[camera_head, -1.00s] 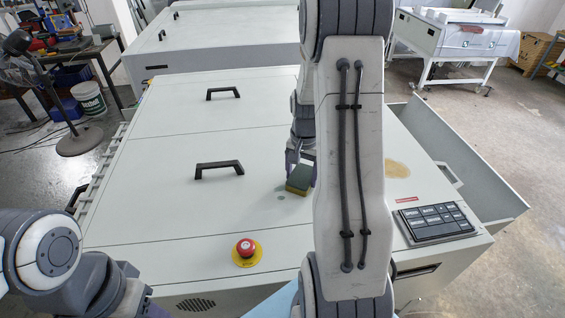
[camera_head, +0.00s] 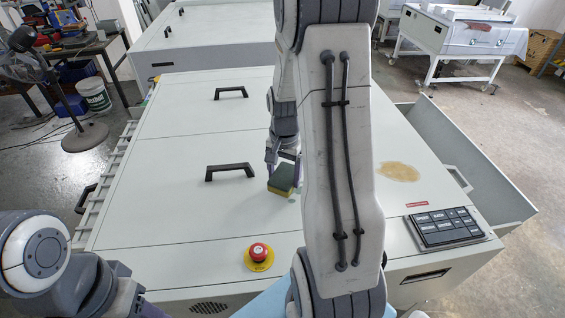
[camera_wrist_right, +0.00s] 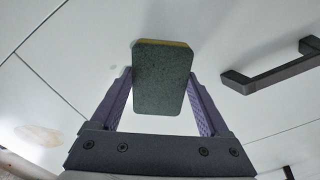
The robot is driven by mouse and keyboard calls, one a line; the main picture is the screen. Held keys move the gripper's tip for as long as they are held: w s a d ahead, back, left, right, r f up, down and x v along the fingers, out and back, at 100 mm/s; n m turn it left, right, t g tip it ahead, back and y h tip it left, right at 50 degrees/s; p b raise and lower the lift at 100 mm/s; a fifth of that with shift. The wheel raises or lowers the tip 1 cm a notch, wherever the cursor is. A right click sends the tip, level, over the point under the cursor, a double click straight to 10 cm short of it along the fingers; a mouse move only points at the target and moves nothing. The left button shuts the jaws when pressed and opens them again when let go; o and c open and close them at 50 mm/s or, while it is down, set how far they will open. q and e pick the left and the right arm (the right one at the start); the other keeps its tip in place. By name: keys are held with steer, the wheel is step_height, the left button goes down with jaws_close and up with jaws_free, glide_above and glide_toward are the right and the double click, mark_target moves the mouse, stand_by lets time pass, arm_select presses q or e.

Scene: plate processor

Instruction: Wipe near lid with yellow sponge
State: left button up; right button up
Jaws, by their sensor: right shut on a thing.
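My right gripper (camera_head: 284,165) is shut on a yellow sponge (camera_head: 283,181) with a dark green face, low over or on the near lid (camera_head: 160,205); contact is hard to tell. In the right wrist view the sponge (camera_wrist_right: 162,80) sits between both fingers of the gripper (camera_wrist_right: 160,92), its green face to the camera and a yellow edge at the top. A tan stain (camera_head: 398,171) lies on the lid to the right of my right arm; it also shows in the wrist view (camera_wrist_right: 40,134). My left gripper is out of view.
The near lid's black handle (camera_head: 230,171) stands left of the sponge, with the far lid's handle (camera_head: 231,92) behind. A red emergency button (camera_head: 259,252) and a keypad (camera_head: 444,227) are at the front. The lid's left part is clear.

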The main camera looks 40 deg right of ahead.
steer(key=shift+s+r+p, duration=0.15)
steer(key=shift+r+p, duration=0.15)
steer(key=shift+r, duration=0.35)
steer(key=shift+d+r+p, duration=0.1)
steer(key=shift+r+p, duration=0.15)
steer(key=shift+p, duration=0.1)
step_height(320, 180, up, 4)
steer(key=p, duration=0.3)
steer(key=shift+f, duration=0.1)
